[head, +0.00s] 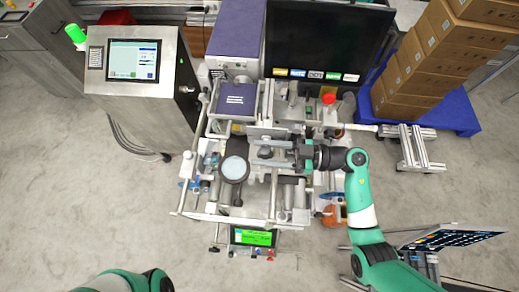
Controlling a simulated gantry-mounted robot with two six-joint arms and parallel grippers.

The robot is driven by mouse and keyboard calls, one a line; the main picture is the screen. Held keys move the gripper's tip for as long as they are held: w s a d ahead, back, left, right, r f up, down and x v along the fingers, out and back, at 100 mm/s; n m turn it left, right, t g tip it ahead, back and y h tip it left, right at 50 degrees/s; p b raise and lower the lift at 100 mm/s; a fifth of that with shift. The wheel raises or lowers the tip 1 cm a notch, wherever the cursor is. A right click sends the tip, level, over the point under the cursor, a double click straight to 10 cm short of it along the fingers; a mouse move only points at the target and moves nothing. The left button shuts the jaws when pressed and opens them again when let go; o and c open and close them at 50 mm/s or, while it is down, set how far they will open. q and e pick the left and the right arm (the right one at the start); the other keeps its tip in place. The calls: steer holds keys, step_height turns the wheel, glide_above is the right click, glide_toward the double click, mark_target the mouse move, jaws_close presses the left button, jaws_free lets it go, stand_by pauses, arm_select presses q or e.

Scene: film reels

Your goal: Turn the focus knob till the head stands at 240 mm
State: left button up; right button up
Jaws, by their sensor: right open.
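My right gripper (288,154) reaches in from the right over the middle of the machine (188,196), its fingers pointing left. It is open. Just left of its fingers is a small dark round part (265,152), which may be the focus knob; I cannot tell whether the fingers are around it or only beside it. A round pale-faced disc (234,168) sits further left. A small green display (253,237) is at the machine's front, its text too small to read. I cannot make out the head's height. My left gripper is out of view; only part of my left arm shows at the bottom.
A large dark monitor (325,40) stands behind the machine. A control cabinet with a screen (133,60) is at the left. Cardboard boxes (425,55) are stacked on a blue pallet at the back right. A tilted panel (450,238) is at the lower right. The floor at left is clear.

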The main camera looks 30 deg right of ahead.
steer(key=shift+w+a, duration=0.3)
steer(key=shift+a, duration=0.2)
steer(key=shift+w, duration=0.1)
jaws_close()
steer(key=shift+r, duration=0.1)
steer(key=shift+t+y, duration=0.3)
steer(key=shift+y, duration=0.2)
steer(key=shift+r+t+y, duration=0.15)
steer(key=shift+t+y, duration=0.15)
steer(key=shift+y, duration=0.2)
